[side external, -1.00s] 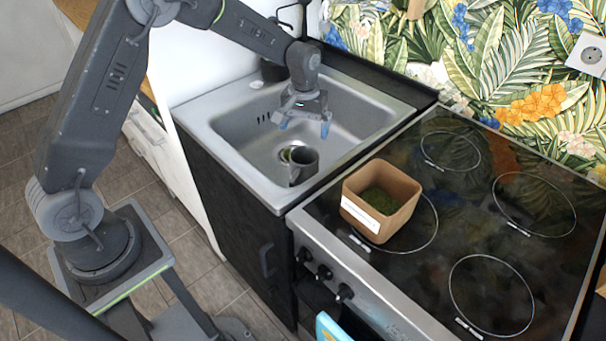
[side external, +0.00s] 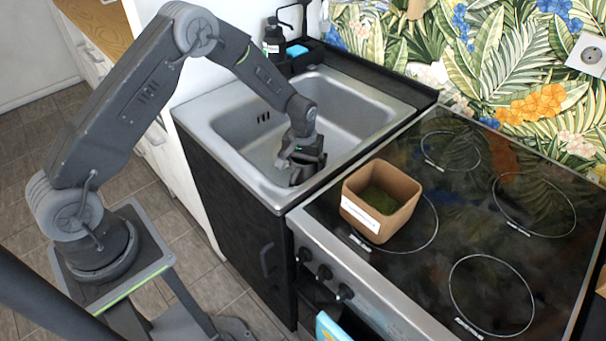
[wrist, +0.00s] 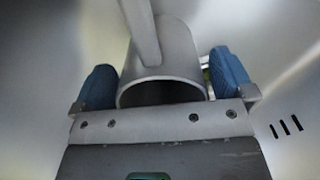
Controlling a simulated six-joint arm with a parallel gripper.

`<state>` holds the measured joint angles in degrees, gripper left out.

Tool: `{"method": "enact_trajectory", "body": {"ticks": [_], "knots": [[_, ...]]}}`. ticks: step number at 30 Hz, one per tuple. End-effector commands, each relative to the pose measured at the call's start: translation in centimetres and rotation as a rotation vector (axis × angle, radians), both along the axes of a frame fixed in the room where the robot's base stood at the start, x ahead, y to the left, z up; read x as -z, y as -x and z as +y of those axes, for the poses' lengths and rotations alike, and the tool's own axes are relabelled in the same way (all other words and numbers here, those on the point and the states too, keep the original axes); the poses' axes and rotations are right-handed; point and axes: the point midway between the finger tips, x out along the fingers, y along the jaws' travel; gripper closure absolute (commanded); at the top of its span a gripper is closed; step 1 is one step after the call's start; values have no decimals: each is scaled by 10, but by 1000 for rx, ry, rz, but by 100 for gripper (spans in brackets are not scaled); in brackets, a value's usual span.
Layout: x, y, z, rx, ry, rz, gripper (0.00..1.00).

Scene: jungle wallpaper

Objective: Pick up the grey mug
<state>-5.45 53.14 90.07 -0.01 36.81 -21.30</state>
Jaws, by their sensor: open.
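The grey mug (wrist: 172,52) is in the metal sink. In the wrist view its round opening faces my gripper (wrist: 165,85), and its handle runs up toward the top of the picture. The two blue fingers are apart, one on each side of the mug, and the gripper is open. I cannot tell whether either finger touches the mug. In the side view my gripper (side external: 303,165) is low in the sink and hides most of the mug (side external: 296,178).
The sink (side external: 235,135) has raised walls around the gripper. A square brown pot (side external: 400,205) with green inside stands on the black stove (side external: 500,250) to the right. A dark soap bottle (side external: 273,42) and a blue sponge (side external: 297,51) are behind the sink.

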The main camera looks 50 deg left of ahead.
Motion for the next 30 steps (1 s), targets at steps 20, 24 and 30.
{"method": "enact_trajectory", "body": {"ticks": [20,24,30], "knots": [[0,0,0,0,0,0,45],[0,0,0,0,0,0,58],[-1,-1,0,0,0,-2,58]]}}
